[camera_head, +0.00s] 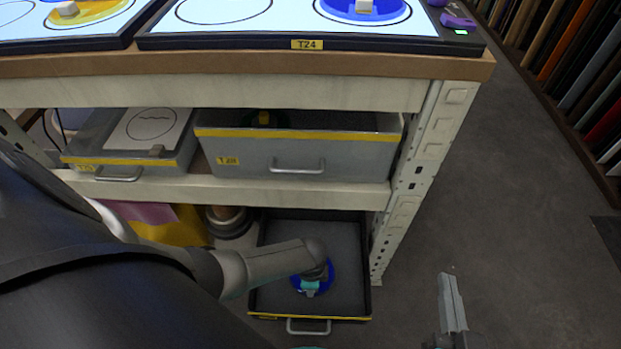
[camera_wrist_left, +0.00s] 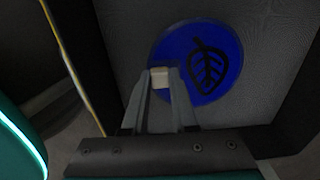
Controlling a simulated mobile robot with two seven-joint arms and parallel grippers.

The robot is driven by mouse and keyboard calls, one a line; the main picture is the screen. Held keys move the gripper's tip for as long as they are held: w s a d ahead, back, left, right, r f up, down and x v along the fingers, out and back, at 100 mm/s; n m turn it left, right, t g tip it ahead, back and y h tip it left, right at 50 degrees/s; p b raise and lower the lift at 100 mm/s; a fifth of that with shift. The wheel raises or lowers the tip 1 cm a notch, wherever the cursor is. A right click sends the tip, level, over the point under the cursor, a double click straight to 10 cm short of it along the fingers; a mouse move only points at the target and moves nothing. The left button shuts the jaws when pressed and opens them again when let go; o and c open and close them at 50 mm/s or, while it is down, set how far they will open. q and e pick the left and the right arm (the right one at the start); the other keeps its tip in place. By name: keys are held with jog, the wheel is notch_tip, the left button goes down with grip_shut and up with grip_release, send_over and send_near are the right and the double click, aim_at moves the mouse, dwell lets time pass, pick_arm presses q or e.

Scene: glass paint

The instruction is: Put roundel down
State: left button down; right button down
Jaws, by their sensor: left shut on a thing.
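The blue roundel (camera_head: 328,281) is in the open dark tray (camera_head: 258,297) on the bottom shelf. In the left wrist view the blue roundel (camera_wrist_left: 222,52) has a black leaf drawing and a small pale knob (camera_wrist_left: 158,74). My left gripper (camera_head: 312,272) reaches down into the tray; in its wrist view the left gripper (camera_wrist_left: 160,82) is shut on the knob. Whether the roundel touches the tray floor is unclear. My right gripper (camera_head: 453,302) is out over the floor at the lower right; only one finger shows clearly.
A light table labelled T24 (camera_head: 306,44) is on top, with another blue roundel (camera_head: 364,12) on it. A grey drawer (camera_head: 298,157) and a shallow tray with a card (camera_head: 145,129) sit on the middle shelf above. A rack post (camera_head: 420,165) stands right of the tray.

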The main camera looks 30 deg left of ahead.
pick_arm(q)
jog(key=shift+f, duration=0.35)
pick_arm(e)
jog(key=shift+s+a+r+t+y, duration=0.15)
jog(key=shift+a+r+t+y, duration=0.2)
jog(key=shift+t, duration=0.25)
pick_arm(q)
jog(key=shift+f, duration=0.1)
jog(key=shift+f+b, duration=0.15)
jog(key=shift+b, duration=0.15)
jog(key=c, duration=0.7)
grip_release()
pick_arm(e)
jog(key=shift+s+r, duration=0.1)
jog(key=shift+r, duration=0.05)
pick_arm(q)
jog(key=shift+r, duration=0.2)
